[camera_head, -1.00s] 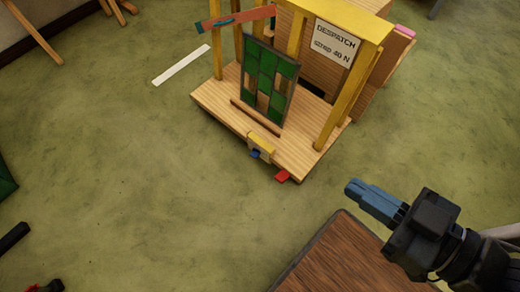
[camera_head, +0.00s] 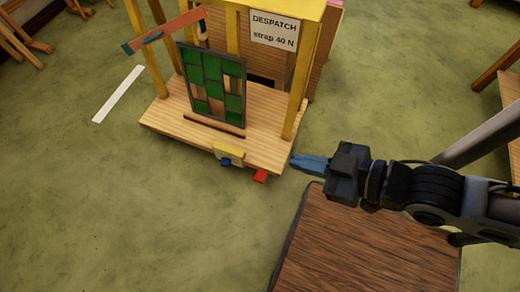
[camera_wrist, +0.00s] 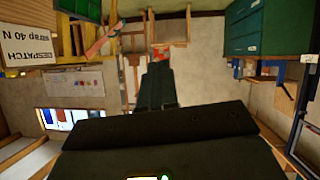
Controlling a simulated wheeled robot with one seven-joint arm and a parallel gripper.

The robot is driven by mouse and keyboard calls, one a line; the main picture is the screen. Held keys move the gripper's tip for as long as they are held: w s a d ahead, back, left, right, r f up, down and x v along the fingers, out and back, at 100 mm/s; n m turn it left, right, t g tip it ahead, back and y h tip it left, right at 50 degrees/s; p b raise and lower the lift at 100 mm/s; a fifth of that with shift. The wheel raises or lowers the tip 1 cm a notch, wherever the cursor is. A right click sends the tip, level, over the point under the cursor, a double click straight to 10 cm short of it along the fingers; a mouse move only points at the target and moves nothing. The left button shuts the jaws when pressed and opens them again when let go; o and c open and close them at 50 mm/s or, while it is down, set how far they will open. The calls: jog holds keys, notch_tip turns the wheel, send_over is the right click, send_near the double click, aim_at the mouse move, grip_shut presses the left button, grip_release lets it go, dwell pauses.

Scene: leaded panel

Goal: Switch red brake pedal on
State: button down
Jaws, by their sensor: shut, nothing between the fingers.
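The red brake pedal (camera_head: 261,176) sticks out from the front edge of the wooden platform (camera_head: 170,121), near its right corner. A blue pedal (camera_head: 226,162) sits to its left, below a small cream and yellow block (camera_head: 229,152). My gripper (camera_head: 294,160) is shut and empty, to the right of the red pedal and apart from it, pointing left. In the wrist view my gripper's dark fingers (camera_wrist: 157,85) show together in the middle. The red pedal does not show in the wrist view.
A green leaded panel (camera_head: 211,85) stands on the platform between yellow posts (camera_head: 303,75). A white "DESPATCH strap 40 N" sign (camera_head: 274,31) hangs behind. A brown wooden top (camera_head: 365,245) lies below my arm. A white strip (camera_head: 118,93) lies on the open floor at left.

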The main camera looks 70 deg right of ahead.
aim_at(259, 179)
jog(key=w+d+f+g+b, duration=0.2)
jog(key=d+f+g+b, duration=0.3)
jog(key=f, duration=0.7)
jog(key=w+d+f+g+h+b, duration=0.1)
jog(key=w+d+f+b, duration=0.2)
jog(key=d+f, duration=0.65)
jog(key=w+d+f+g+b, duration=0.2)
jog(key=d+f+g+b, duration=0.15)
jog(key=f, duration=1.15)
jog(key=w+d+f+g+y+b, duration=0.1)
jog(key=w+f+g+y+b, duration=0.2)
jog(key=w+f+y+b, duration=0.3)
jog(key=shift+w+d+f+g+b, duration=0.2)
jog(key=shift+w+f+g+b, duration=0.2)
jog(key=shift+w+b, duration=0.8)
jog(key=b+x, duration=0.6)
jog(key=x, duration=0.8)
jog(key=shift+a, duration=0.2)
jog(key=shift+r, duration=0.1)
